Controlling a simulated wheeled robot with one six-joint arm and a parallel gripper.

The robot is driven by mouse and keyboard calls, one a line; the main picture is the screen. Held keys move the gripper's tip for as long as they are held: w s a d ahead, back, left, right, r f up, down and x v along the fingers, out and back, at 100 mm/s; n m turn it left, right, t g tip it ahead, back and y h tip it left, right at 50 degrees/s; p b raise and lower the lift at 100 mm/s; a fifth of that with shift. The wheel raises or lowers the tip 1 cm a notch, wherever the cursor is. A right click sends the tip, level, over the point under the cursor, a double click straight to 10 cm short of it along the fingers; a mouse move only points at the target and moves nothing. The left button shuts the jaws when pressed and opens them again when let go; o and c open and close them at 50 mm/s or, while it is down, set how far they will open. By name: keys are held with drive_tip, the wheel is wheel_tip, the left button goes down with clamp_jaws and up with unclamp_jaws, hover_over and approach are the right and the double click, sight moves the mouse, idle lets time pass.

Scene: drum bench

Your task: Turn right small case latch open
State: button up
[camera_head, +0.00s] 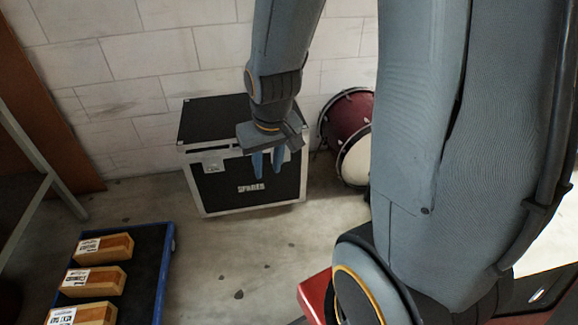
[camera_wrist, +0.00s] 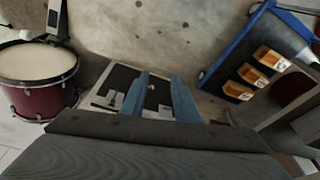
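A black case (camera_head: 228,188) with silver edges stands against the wall in the head view. One small latch (camera_head: 212,164) shows on the left of its front, near the lid seam. The right small latch is not clear in the head view, where my gripper covers that part of the front. My gripper (camera_head: 268,163) points down in front of the case, its two blue fingers apart and empty. In the wrist view, the fingers (camera_wrist: 160,80) reach over the case (camera_wrist: 122,76). A small silver fitting (camera_wrist: 112,99) shows left of them; I cannot tell whether it is the right latch, or its position.
A red drum (camera_head: 348,118) stands right of the case, close to it; it also shows in the wrist view (camera_wrist: 42,98). A blue-edged trolley (camera_head: 150,262) with wooden boxes (camera_head: 96,278) is at lower left. Floor (camera_head: 235,250) before the case is clear.

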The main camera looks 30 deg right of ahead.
drive_tip(key=w+d+f+m+t+h+b, duration=0.1)
drive_tip(key=w+d+f+t+b, duration=0.5)
drive_tip(key=w+f, duration=0.5)
drive_tip(key=w+d+f+t+h+b, duration=0.1)
drive_tip(key=w+d+f+b, duration=0.3)
drive_tip(key=w+f+b, duration=0.5)
drive_tip(key=w+d+f+m+t+h+b, duration=0.1)
drive_tip(key=w+d+f+t+b, duration=0.35)
drive_tip(key=f, duration=0.25)
drive_tip(key=w+d+f+m+t+h+b, duration=0.1)
drive_tip(key=w+d+f+t+h+b, duration=0.15)
drive_tip(key=d+f+b, duration=0.45)
drive_tip(key=w, duration=0.7)
drive_tip(key=shift+w+f+t+y+b, duration=0.15)
drive_tip(key=shift+w+t+y+b, duration=0.2)
drive_tip(key=shift+b, duration=0.1)
drive_tip(key=shift+a, duration=0.1)
clamp_jaws()
